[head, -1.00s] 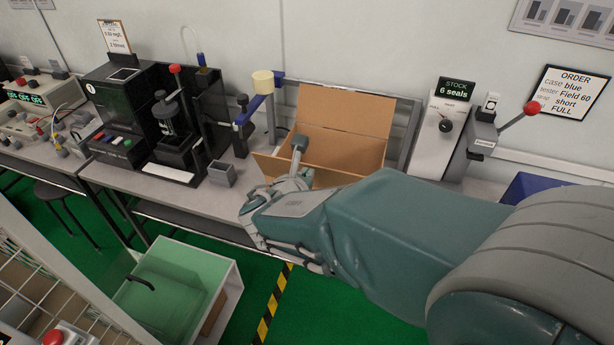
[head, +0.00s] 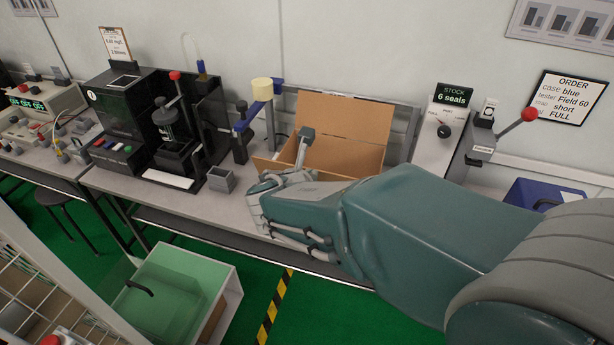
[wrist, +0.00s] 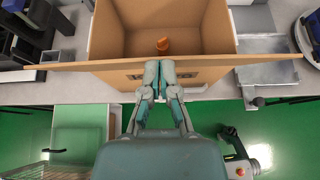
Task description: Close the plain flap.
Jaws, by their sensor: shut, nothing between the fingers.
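An open cardboard box (head: 345,155) stands on the bench, with a tall flap (head: 342,118) upright at its back. In the wrist view a near flap (wrist: 90,66) shows as a thin brown strip, almost edge-on, wider than the box opening. Its left end (head: 263,165) shows beside my arm in the head view. I cannot tell which flap is the plain one. My gripper (wrist: 159,68) is shut and empty, its fingertips overlapping the middle of the near flap; contact is unclear. Inside the box lies a small orange thing (wrist: 162,45). My arm hides the box's front in the head view.
A post with a blue arm and cream top (head: 262,90) stands left of the box. A black press (head: 175,135) and small grey cup (head: 221,179) are farther left. A white stock dispenser (head: 437,135) and blue bin (head: 545,195) are right.

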